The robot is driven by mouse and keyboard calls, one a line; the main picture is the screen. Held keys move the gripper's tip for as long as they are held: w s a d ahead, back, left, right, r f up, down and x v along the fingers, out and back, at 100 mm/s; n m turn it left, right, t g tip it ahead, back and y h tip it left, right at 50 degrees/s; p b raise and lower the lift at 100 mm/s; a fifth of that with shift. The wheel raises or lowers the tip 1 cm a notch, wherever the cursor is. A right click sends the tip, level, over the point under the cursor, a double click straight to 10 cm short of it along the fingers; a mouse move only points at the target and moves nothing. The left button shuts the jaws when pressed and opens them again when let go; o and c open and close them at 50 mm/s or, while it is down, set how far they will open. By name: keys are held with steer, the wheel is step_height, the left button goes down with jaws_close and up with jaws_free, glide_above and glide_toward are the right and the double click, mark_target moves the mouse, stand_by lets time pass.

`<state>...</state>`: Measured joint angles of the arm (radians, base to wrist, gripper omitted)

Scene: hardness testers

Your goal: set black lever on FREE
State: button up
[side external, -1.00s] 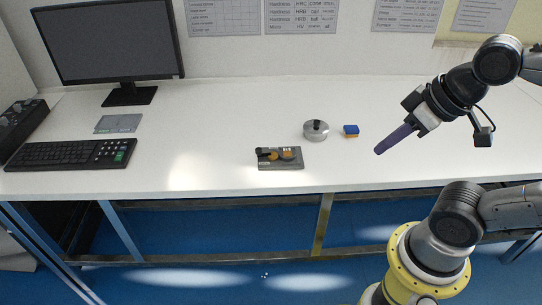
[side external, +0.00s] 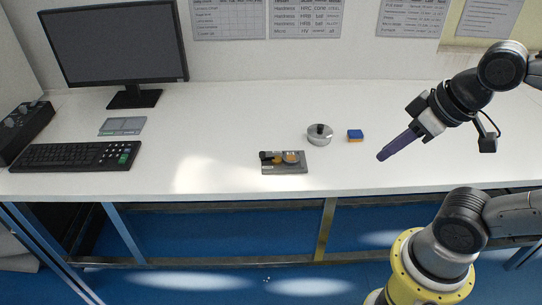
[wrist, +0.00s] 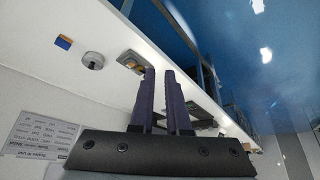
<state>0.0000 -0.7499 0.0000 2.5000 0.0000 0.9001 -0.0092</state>
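The small black lever (side external: 267,156) shows at the left end of a grey plate (side external: 285,169) with round orange-brown parts, lying on the white table. The lever's setting and any FREE label are too small to read. In the wrist view the plate (wrist: 124,58) lies beyond the fingers, partly hidden behind them. My gripper (side external: 383,157) has purple fingers and hangs above the table's right part, to the right of the plate and clear of it. In the wrist view the gripper (wrist: 160,70) shows a narrow empty gap between its fingers.
A round metal piece with a black knob (side external: 320,134) and a blue-and-orange block (side external: 355,136) stand right of and behind the plate. A keyboard (side external: 75,157), grey pad (side external: 122,126) and monitor (side external: 115,45) are at left. The table between keyboard and plate is clear.

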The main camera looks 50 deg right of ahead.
steer(key=shift+o, duration=1.1)
steer(key=shift+s, duration=0.1)
steer(key=o, duration=0.4)
steer(key=r, duration=0.1)
steer(key=w+r+n, duration=0.2)
steer(key=r, duration=0.1)
steer(key=w+r+n, duration=0.2)
steer(key=w+r, duration=0.3)
steer(key=w, duration=0.2)
steer(key=n+g, duration=0.3)
steer(key=g, duration=0.3)
glide_above(262, 153)
step_height(262, 153, down, 20)
step_height(262, 153, down, 13)
steer(key=shift+d+f, duration=0.1)
steer(key=shift+f, duration=0.1)
